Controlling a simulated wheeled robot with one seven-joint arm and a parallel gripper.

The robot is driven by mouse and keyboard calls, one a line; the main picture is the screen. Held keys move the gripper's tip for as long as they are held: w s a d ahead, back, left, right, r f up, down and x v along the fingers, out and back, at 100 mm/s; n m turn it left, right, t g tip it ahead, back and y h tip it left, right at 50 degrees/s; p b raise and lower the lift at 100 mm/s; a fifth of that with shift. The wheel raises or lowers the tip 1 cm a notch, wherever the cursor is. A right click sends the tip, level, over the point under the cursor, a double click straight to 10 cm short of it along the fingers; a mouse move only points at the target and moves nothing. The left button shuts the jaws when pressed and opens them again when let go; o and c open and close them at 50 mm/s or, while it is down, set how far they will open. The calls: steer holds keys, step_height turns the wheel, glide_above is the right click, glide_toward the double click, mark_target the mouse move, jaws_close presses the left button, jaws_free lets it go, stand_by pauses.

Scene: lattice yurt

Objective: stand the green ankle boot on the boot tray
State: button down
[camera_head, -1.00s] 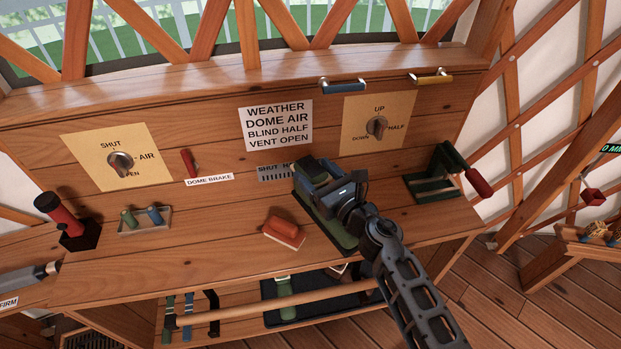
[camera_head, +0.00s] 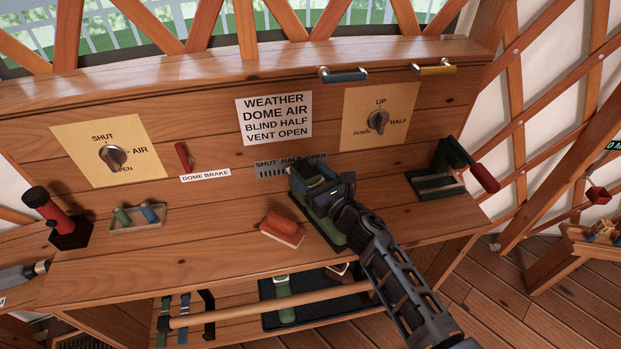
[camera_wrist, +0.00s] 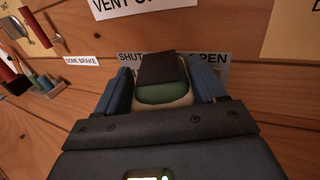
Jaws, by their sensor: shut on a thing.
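My gripper (camera_head: 322,183) is over the right middle of the wooden counter. Its blue fingers are shut on a green thing with a cream lower edge and a dark upper part, which looks like the green ankle boot (camera_wrist: 165,94). In the head view my gripper hides most of it. A dark green flat piece (camera_head: 328,240) lies on the counter beneath; I cannot tell whether the boot touches it. A black tray (camera_head: 330,309) is on the shelf below the counter, with a green item (camera_head: 282,288) on it. I cannot tell for certain which one is the boot tray.
A small tray with cylinders (camera_head: 138,215) and a red-handled stand (camera_head: 50,210) are farther left. A green clamp with a red handle (camera_head: 460,170) stands right. A wooden rail (camera_head: 250,307) crosses the lower shelf's front.

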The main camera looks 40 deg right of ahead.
steer(key=shift+f, duration=0.1)
steer(key=shift+c, duration=0.5)
jaws_free()
steer(key=shift+s+r, duration=0.1)
steer(key=shift+r, duration=0.1)
steer(key=s, duration=1.2)
steer(key=shift+p, duration=0.3)
